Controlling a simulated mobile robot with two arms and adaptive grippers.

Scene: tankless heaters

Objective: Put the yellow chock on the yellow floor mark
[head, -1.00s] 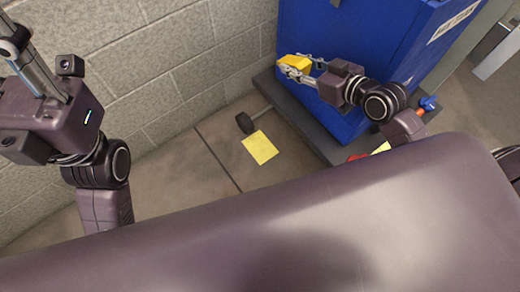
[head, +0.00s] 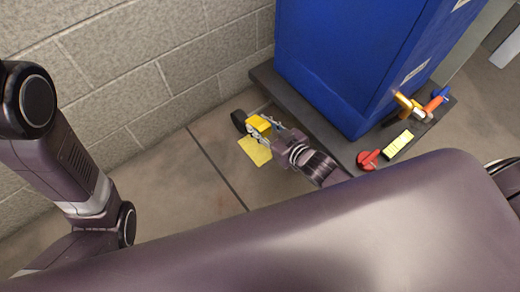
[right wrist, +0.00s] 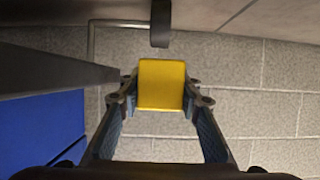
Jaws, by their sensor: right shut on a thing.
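The yellow chock (head: 259,124) is held in my right gripper (head: 268,124), which comes in from the right in the head view. In the right wrist view the chock (right wrist: 160,84) sits between the two fingers of the right gripper (right wrist: 160,92). The yellow floor mark (head: 254,151) is a flat square on the concrete floor. In the head view the chock appears at the mark's far edge and covers part of it. I cannot tell how high the chock is above the floor. My left gripper is out of view; only its arm shows.
A black wheel-like object (head: 239,121) is just left of the chock. A blue cabinet (head: 345,60) stands on a dark base (head: 262,76). Red, yellow-green and orange items (head: 368,160) lie on the base's right part. A block wall (head: 150,65) is behind; floor at left is clear.

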